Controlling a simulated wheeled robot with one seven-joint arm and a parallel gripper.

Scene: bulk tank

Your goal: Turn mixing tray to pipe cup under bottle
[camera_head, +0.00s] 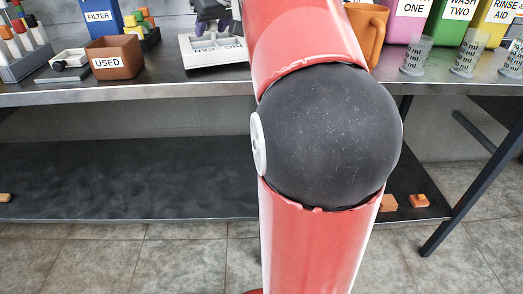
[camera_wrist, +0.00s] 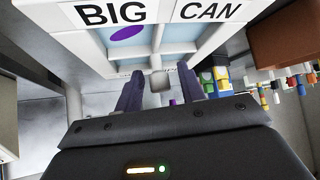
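The mixing tray (camera_head: 213,53) is a pale tray with compartments and upside-down lettering, on the steel bench in the head view. In the wrist view the tray (camera_wrist: 92,42) shows "BIG" and "CAN" labels, blue-grey compartments and a purple oval spot under "BIG". My gripper (camera_wrist: 160,88) has two purple fingers, apart, with a small grey knob (camera_wrist: 160,81) of the tray between them. Gaps show on both sides of the knob. In the head view my gripper (camera_head: 212,22) is at the tray's far side, partly cut off by the top edge. I cannot make out a pipe cup or bottle above the tray.
Left of the tray stand a brown "USED" box (camera_head: 114,58), a blue "FILTER" box (camera_head: 101,17) and coloured blocks. On the right are an orange mug (camera_head: 366,30), clear measuring cups (camera_head: 416,57) and pink, green and yellow containers. My red arm hides the bench's middle.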

